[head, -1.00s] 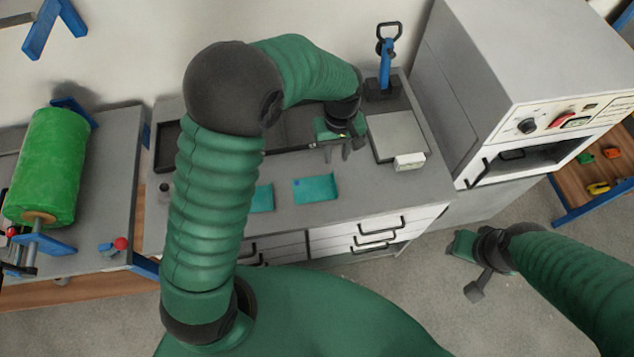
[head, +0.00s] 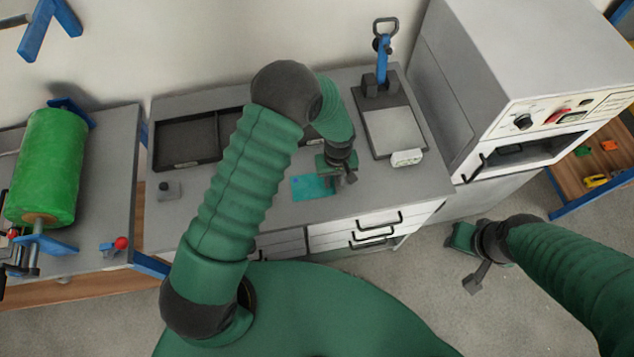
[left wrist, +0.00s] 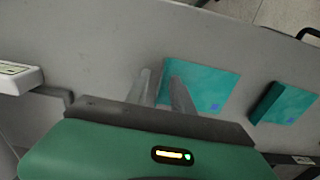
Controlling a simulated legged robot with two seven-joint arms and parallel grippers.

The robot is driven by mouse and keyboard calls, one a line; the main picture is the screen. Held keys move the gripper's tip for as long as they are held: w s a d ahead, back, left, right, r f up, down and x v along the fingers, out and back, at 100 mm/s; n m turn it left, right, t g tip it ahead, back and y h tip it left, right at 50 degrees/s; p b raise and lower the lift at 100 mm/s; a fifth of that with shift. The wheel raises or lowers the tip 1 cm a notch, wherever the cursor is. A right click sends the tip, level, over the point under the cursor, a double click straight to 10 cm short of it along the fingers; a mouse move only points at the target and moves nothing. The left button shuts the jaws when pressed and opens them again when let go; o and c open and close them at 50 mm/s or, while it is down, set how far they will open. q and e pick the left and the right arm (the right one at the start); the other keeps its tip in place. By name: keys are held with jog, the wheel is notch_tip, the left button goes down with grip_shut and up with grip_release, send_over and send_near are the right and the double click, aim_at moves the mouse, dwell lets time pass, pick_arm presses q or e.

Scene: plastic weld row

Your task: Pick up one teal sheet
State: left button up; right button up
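A teal sheet (head: 312,187) with a small blue mark lies flat on the grey bench top near its front edge. It also shows in the left wrist view (left wrist: 212,88), just right of the fingers. A second teal piece (left wrist: 284,103) lies farther right in that view; in the head view my left arm hides its place. My left gripper (head: 345,178) is at the right end of the first sheet, its fingers (left wrist: 157,75) apart with nothing between them. One finger overlaps the sheet's edge in the picture; the height gap is unclear. My right gripper (head: 468,262) hangs low over the floor.
A black tray (head: 187,162) lies at the bench's back left, with a small grey block (head: 168,190) in front. A press with a blue lever (head: 382,62) and a white label block (head: 406,158) stand at the right. A grey oven cabinet (head: 440,100) is beyond; a green roll (head: 48,165) is left.

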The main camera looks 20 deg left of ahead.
pick_arm(q)
jog(key=shift+s+r, duration=0.1)
grip_shut()
jog(key=shift+r, duration=0.1)
